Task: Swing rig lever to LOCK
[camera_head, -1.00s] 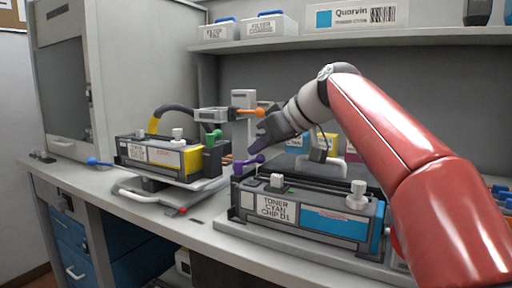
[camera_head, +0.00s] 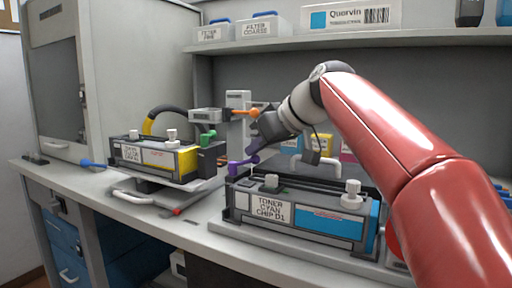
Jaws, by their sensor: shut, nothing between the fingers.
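My gripper (camera_head: 258,143) is shut and empty, tilted down toward the left. Its dark fingers are just above a purple lever (camera_head: 243,166) at the back left of the cyan toner rig; I cannot tell whether they touch it. A green lever (camera_head: 207,136) is on the yellow toner unit at left, and an orange-tipped lever (camera_head: 246,112) is behind, partly near my gripper. No LOCK mark is readable. The cyan cartridge (camera_head: 322,230), labelled "TONER CYAN CHIP D1", lies in a grey tray on the bench.
The yellow cartridge (camera_head: 186,160) stands on a raised platform at left. A blue-tipped lever (camera_head: 92,164) and a red-tipped one (camera_head: 178,211) stick out near it. A shelf (camera_head: 300,45) with filter boxes overhangs the back. My red arm covers the right side.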

